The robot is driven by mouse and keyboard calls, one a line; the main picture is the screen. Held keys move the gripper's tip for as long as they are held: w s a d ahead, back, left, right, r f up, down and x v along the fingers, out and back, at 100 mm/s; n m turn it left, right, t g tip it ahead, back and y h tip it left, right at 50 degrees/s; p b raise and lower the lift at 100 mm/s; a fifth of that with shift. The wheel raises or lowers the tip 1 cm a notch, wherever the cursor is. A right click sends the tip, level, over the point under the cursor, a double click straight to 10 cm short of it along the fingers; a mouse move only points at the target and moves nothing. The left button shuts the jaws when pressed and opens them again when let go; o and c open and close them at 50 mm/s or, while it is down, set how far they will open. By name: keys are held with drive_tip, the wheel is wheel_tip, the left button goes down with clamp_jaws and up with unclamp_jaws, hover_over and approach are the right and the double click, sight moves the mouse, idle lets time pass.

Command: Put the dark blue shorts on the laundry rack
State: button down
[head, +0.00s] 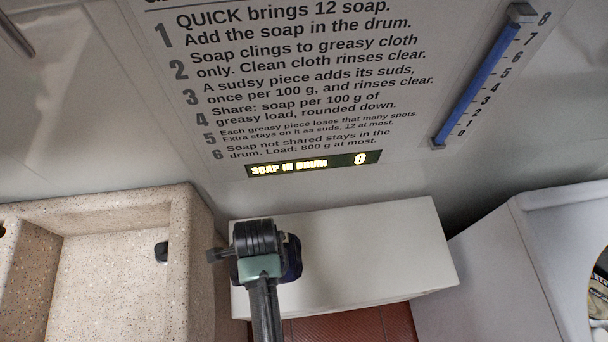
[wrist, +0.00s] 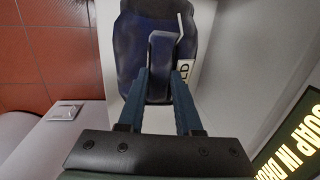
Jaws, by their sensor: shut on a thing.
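The dark blue shorts (wrist: 134,42) show in the wrist view as a bundled dark cloth between and beyond the fingers of my gripper (wrist: 164,80). A white label with partly hidden dark letters (wrist: 185,70) shows beside the fingers. My gripper is shut on the shorts. In the head view my gripper (head: 258,240) is seen over the left part of a white block (head: 385,250), and only a dark edge of the shorts (head: 293,258) shows at its right. Whether the cloth touches the block I cannot tell. I cannot make out a laundry rack in either view.
A speckled stone basin (head: 180,240) stands at the left. A white rounded appliance (head: 510,265) stands at the right. The wall behind carries printed rules, a soap display (head: 313,164) reading 0 and a blue gauge (head: 480,80). Red floor tiles (wrist: 40,50) show in the wrist view.

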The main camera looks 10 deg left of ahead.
drive_tip(key=shift+s, duration=0.1)
wheel_tip(320, 180, down, 10)
drive_tip(key=shift+b, duration=0.75)
drive_tip(key=c, duration=0.6)
unclamp_jaws()
drive_tip(key=r, duration=0.3)
drive_tip(key=s+r+p, duration=0.1)
drive_tip(key=r, duration=0.3)
drive_tip(key=d+r+p, duration=0.1)
drive_tip(key=r, duration=0.3)
drive_tip(key=shift+s, duration=0.15)
drive_tip(key=shift+s+r, duration=0.1)
drive_tip(key=shift+r, duration=0.35)
